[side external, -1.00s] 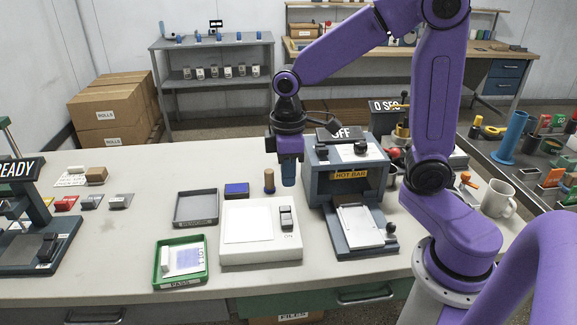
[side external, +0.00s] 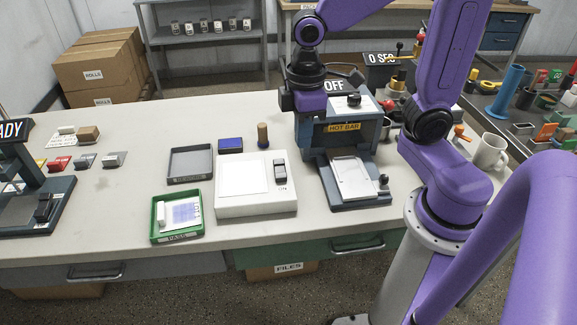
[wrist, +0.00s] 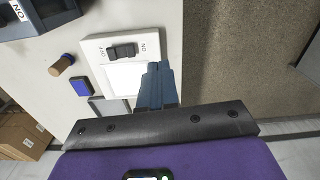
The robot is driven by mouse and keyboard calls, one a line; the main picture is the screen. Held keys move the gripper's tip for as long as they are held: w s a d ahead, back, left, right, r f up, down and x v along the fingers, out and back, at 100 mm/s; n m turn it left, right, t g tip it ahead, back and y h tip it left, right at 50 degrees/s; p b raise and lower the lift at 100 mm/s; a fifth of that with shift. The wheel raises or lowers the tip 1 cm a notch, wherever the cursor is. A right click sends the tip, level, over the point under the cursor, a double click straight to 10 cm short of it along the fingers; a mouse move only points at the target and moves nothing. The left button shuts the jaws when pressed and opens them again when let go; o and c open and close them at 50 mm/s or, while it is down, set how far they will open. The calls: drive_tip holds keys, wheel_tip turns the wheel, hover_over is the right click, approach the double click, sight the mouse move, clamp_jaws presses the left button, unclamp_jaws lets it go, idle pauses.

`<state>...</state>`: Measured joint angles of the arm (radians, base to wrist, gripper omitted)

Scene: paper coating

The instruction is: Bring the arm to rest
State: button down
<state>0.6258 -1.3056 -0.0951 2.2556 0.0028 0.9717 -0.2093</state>
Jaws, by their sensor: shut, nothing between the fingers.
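My arm is purple, and my gripper (wrist: 157,72) has its blue fingers together with nothing between them in the wrist view. In the side external view my gripper (side external: 305,112) hangs in front of the left part of the hot bar machine (side external: 344,127), and its fingers are hard to tell from that machine. The wrist view shows the fingers overlapping the edge of the white switch box (wrist: 94,59). The gripper appears to be in free air above the table.
The white table (side external: 130,150) holds the switch box (side external: 255,205), a green tray (side external: 177,238) with a printed sheet, a grey tray (side external: 191,178), a blue pad (side external: 231,146) and a wooden-handled stamp (side external: 263,136). A mug (side external: 490,152) stands at the right.

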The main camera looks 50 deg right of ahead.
drive_tip(key=s+d+f+n, duration=0.1)
drive_tip(key=s+n, duration=0.1)
drive_tip(key=s, duration=1)
drive_tip(key=shift+s+d+f, duration=0.2)
drive_tip(key=shift+d, duration=0.15)
drive_tip(key=c, duration=1.6)
unclamp_jaws()
drive_tip(key=shift+s, duration=0.2)
drive_tip(key=o, duration=0.6)
drive_tip(key=shift+o, duration=1)
drive_tip(key=shift+w, duration=0.35)
wheel_tip(320, 180, up, 3)
drive_tip(key=m, duration=2.1)
hover_over(280, 171)
wheel_tip(280, 171, down, 17)
drive_tip(key=shift+f, duration=0.15)
